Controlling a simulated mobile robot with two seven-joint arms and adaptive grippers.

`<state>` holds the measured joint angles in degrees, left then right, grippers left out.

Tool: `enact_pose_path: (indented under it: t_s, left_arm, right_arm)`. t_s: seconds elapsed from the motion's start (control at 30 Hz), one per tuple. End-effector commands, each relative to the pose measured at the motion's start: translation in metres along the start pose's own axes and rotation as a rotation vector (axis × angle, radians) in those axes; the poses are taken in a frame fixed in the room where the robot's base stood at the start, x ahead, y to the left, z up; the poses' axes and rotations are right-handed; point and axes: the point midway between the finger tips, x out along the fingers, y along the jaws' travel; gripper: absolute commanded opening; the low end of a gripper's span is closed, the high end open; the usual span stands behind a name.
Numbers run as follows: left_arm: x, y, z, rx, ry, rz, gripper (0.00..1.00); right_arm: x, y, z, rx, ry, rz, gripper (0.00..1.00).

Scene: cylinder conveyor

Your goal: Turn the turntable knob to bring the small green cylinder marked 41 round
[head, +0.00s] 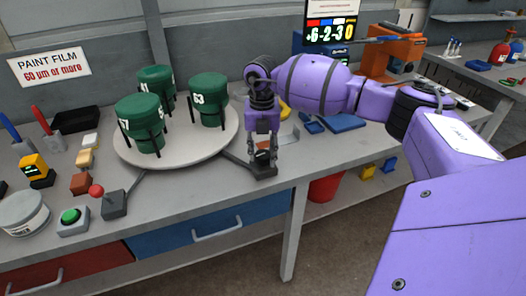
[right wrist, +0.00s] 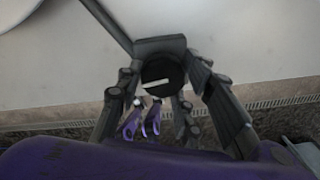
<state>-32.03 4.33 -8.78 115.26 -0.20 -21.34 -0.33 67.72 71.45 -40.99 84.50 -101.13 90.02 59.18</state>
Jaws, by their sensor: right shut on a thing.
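The round pale turntable (head: 190,152) carries three dark green cylinders in black uprights. The back one (head: 156,76) bears a partly hidden label that seems to read 41. The front-left cylinder (head: 138,108) has a label ending in 7, and the right one (head: 208,88) seems to read 63. The black turntable knob (head: 263,157) stands on a dark base at the table's front edge, right of the turntable. My right gripper (head: 263,150) points down and is shut on the knob. In the right wrist view the knob (right wrist: 162,75) shows a white line between the fingers. My left gripper is out of view.
A red-balled lever (head: 97,190) on a grey box and a green button (head: 70,216) stand at the front left. A white tub (head: 24,214) and small blocks lie further left. A display (head: 332,25) and orange machine (head: 393,50) stand behind my right arm.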

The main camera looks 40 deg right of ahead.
Motion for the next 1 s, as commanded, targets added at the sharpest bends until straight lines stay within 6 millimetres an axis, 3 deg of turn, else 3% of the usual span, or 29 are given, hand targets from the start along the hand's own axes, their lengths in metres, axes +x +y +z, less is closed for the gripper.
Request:
enact_pose_path:
  t_s: [0.03, 0.9, 0.93, 1.0]
  left_arm:
    - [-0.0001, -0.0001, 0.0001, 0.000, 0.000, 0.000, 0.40]
    - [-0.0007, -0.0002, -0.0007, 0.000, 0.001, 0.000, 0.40]
    - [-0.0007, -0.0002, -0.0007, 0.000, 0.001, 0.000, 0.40]
    - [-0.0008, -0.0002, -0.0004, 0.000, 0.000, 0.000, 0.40]
  right_arm:
    - [-0.0010, 0.0073, -0.0019, -0.006, 0.001, 0.016, 0.08]
    - [-0.0014, 0.0074, -0.0015, 0.008, 0.001, 0.017, 0.08]
    - [-0.0014, 0.0074, -0.0015, 0.008, 0.000, 0.017, 0.38]
    - [-0.0013, 0.0069, -0.0014, 0.008, 0.000, 0.016, 0.47]
